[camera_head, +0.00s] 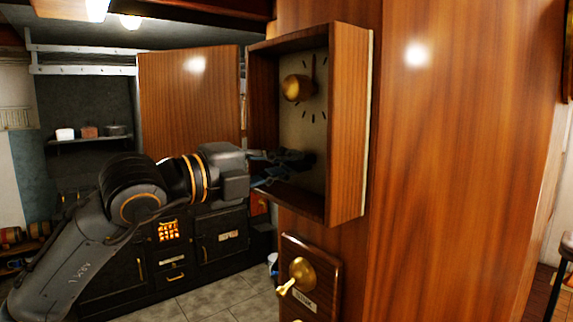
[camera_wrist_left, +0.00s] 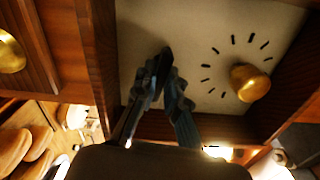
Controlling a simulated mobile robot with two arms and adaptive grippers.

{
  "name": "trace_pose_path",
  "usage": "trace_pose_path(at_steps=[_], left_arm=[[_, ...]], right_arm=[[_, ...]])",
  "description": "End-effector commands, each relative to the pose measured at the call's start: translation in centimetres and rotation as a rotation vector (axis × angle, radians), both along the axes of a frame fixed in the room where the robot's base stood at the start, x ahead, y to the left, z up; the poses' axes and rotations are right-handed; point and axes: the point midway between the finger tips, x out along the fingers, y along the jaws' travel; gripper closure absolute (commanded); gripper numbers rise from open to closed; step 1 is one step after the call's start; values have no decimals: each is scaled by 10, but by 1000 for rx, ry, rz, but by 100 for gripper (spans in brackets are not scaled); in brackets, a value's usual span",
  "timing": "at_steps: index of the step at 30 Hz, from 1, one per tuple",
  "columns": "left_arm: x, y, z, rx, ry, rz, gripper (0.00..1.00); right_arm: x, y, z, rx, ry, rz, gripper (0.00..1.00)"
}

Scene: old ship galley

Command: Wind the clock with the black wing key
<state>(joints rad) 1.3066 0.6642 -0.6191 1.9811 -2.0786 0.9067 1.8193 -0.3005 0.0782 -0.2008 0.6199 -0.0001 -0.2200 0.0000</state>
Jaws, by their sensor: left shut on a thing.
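The clock (camera_head: 333,150) is an open wooden case on the wood-panelled wall, with a pale dial (camera_head: 292,122) carrying black marks and a brass knob (camera_head: 297,88). The dial and knob also show in the left wrist view (camera_wrist_left: 250,83). My left gripper (camera_head: 298,158) reaches into the case from the left, its fingertips at the lower part of the dial, below the knob. It is shut on a small dark thing at the dial, apparently the black wing key (camera_wrist_left: 164,58); the fingers hide most of it. My right gripper is out of view.
The clock's wooden door (camera_head: 188,95) stands open to the left, behind my left arm. A wooden plaque with a brass lever (camera_head: 300,275) is on the wall below the case. A black stove (camera_head: 165,255) stands behind at the left. The case walls closely surround the gripper.

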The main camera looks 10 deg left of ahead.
Motion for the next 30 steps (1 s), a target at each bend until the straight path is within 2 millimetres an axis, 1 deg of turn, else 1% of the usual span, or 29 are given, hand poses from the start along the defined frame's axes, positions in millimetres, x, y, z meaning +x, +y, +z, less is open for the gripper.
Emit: trace_pose_path(at_steps=[1, 3, 9, 12, 17, 19, 24, 30], left_arm=[[0, 0, -4, 32, -32, -1, 100], [0, 0, -5, 99, -99, 0, 100], [0, -1, -4, 305, -303, -1, 100], [0, 0, -3, 382, -378, -1, 100], [0, 0, -3, 437, -430, -2, 100], [0, 0, -4, 476, -468, -2, 100], [0, 0, -4, 647, -638, -2, 100], [0, -1, -3, 828, -817, -4, 100]], right_arm=[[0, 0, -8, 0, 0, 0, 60], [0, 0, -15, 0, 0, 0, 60], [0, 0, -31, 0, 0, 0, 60], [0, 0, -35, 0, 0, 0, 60], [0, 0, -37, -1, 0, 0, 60], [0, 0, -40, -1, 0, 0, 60], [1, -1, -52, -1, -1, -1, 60], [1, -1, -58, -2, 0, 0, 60]])
